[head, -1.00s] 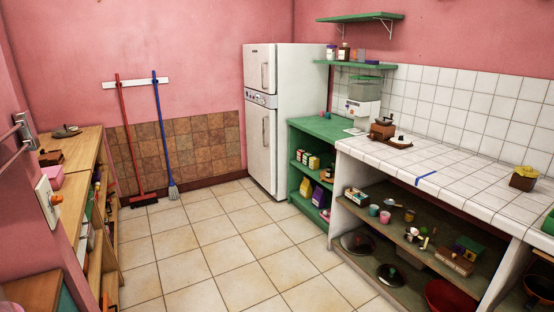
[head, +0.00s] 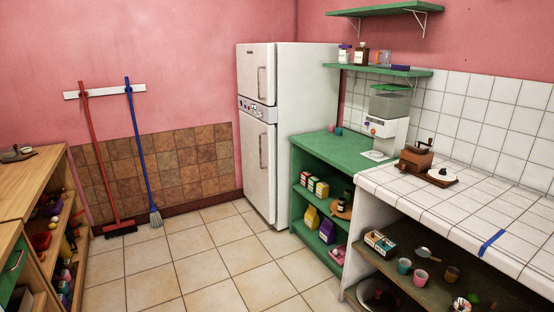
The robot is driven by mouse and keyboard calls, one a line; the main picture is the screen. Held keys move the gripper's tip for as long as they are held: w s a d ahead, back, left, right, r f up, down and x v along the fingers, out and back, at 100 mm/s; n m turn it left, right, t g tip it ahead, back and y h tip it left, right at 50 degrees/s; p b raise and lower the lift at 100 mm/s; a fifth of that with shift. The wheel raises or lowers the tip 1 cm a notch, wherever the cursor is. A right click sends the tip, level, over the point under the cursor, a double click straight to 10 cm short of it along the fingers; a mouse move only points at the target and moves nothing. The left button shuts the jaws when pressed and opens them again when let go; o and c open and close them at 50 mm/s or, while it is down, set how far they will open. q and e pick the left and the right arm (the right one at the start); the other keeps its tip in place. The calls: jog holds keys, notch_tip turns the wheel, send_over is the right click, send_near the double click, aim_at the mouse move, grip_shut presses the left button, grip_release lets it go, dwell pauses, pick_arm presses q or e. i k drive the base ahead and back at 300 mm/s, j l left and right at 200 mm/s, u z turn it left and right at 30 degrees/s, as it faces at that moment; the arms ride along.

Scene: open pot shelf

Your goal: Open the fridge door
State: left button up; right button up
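The white fridge (head: 298,130) stands against the back wall near the middle of the head view. It has a small upper door (head: 256,73) and a taller lower door (head: 257,165), and both look shut. The upper door has a vertical handle (head: 261,80). The lower door has a vertical handle (head: 261,150) too. A control strip with knobs (head: 256,109) runs between the doors. Neither of my grippers shows in the head view.
A green shelf unit (head: 318,143) stands right of the fridge, beside a white tiled counter (head: 470,195). A wooden shelf (head: 45,180) lines the left. The tiled floor (head: 203,262) between is clear.

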aim_at(257, 137)
jog(key=i, duration=3)
